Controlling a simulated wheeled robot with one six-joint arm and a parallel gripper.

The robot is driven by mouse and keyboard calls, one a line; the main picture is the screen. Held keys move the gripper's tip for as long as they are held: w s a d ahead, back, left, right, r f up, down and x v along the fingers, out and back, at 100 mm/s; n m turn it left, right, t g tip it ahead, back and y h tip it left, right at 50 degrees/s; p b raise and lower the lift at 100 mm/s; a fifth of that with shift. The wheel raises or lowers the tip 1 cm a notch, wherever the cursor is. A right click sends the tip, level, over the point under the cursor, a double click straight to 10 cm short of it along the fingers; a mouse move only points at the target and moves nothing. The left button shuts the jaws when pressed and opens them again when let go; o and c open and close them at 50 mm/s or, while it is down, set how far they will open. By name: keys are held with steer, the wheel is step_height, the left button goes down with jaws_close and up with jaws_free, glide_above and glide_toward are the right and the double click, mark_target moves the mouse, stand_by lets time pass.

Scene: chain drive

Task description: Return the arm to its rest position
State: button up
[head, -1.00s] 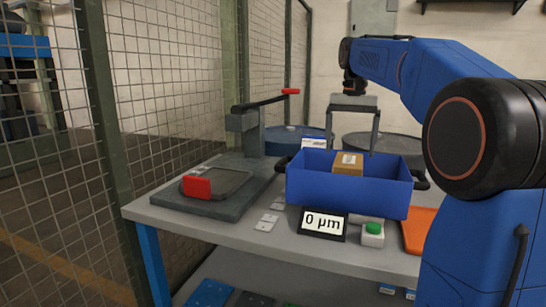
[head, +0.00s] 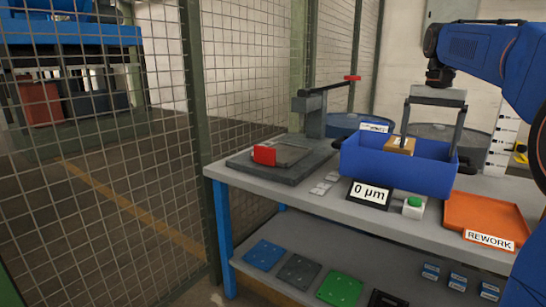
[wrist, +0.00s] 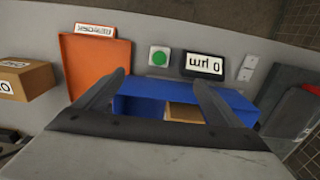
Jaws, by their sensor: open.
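My gripper (head: 433,123) is above the blue bin (head: 405,174) on the table, its two fingers apart and pointing down. In the head view the fingers reach down to about the bin's rim. A small cardboard box (head: 399,145) is in the bin, to the left of or between the fingers; I cannot tell how deep the fingers reach. In the wrist view my gripper (wrist: 165,85) shows both fingers spread, with the blue bin (wrist: 240,106) and the box (wrist: 184,113) beyond them. Nothing is held. My blue arm comes in from the right.
An orange REWORK tray (head: 485,216) lies to the right. A display reading 0 µm (head: 370,194) and a green button (head: 413,203) stand in front of the bin. A grey fixture with a red handle (head: 265,155) is at left. A mesh fence (head: 110,130) borders the left side.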

steer(key=s+a+f+n+t, duration=0.1)
steer(key=s+a+f+n, duration=0.1)
steer(key=s+a+f, duration=0.45)
steer(key=s+a+f+n+t, duration=0.15)
steer(key=s+f, duration=0.25)
steer(key=s, duration=0.6)
steer(key=s+a+f+n+t, duration=0.1)
steer(key=s+a+f, duration=0.1)
steer(key=s+f, duration=0.5)
steer(key=s+a+f+n+t, duration=0.1)
steer(key=s+a+f+n, duration=0.1)
steer(key=s+f, duration=0.4)
step_height(320, 180, down, 4)
steer(key=shift+s+a+r, duration=0.15)
steer(key=shift+s+a, duration=0.2)
steer(key=shift+a, duration=0.05)
